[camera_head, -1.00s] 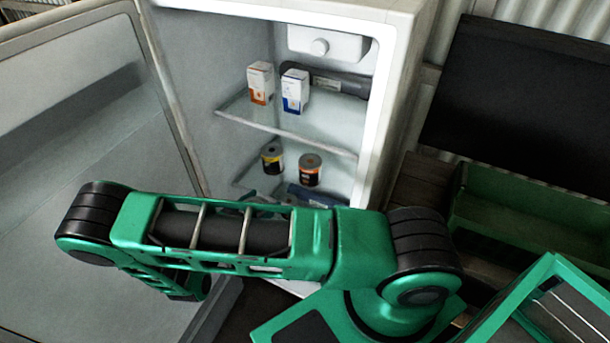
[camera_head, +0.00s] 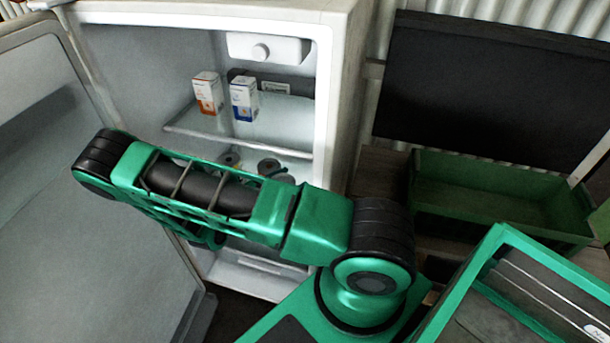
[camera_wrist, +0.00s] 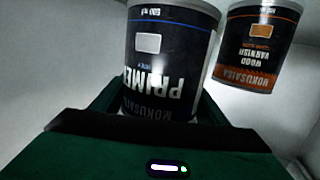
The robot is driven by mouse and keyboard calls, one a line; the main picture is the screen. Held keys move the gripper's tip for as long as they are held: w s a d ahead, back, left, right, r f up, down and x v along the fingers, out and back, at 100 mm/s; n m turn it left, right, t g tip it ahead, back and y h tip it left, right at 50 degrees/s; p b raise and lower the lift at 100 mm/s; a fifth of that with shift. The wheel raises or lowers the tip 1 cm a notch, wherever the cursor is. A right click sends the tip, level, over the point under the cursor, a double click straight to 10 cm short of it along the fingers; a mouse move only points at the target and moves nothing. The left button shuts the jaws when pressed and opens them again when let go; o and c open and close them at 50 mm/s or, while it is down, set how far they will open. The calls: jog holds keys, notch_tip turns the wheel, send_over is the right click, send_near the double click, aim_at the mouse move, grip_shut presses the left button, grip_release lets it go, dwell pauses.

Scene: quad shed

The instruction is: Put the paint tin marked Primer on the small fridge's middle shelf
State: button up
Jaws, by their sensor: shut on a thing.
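The Primer tin (camera_wrist: 172,62), dark with a blue line and a pale lid end, is between the fingers of my gripper (camera_wrist: 157,110), which is shut on it. Its lettering appears upside down, as does that of its neighbour. The small fridge (camera_head: 345,95) stands open. Its upper glass shelf (camera_head: 275,140) carries two cartons. Tins (camera_head: 268,167) show on the shelf below, mostly hidden behind my arm. In the head view my arm hides my gripper, and I cannot tell the Primer tin apart there.
A Wood Varnish tin (camera_wrist: 262,45) stands close beside the Primer tin, to the right in the wrist view. An orange-marked carton (camera_head: 208,93) and a blue-marked carton (camera_head: 244,98) are above. The fridge door (camera_head: 70,190) is open at left. A green bin (camera_head: 490,195) is at right.

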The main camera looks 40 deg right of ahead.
jog(key=shift+w+d+f, duration=0.1)
jog(key=shift+d+f, duration=0.45)
jog(key=shift+d, duration=1)
jog(key=shift+w+d+f, duration=0.1)
jog(key=shift+d+f, duration=0.5)
jog(key=shift+d, duration=0.9)
jog(key=shift+w+d+f, duration=0.1)
jog(key=shift+d+f, duration=0.45)
jog(key=shift+d, duration=1)
jog(key=o, duration=1.6)
jog(key=a, duration=0.4)
jog(key=a+r, duration=0.1)
jog(key=a, duration=0.7)
jog(key=shift+s+r, duration=0.35)
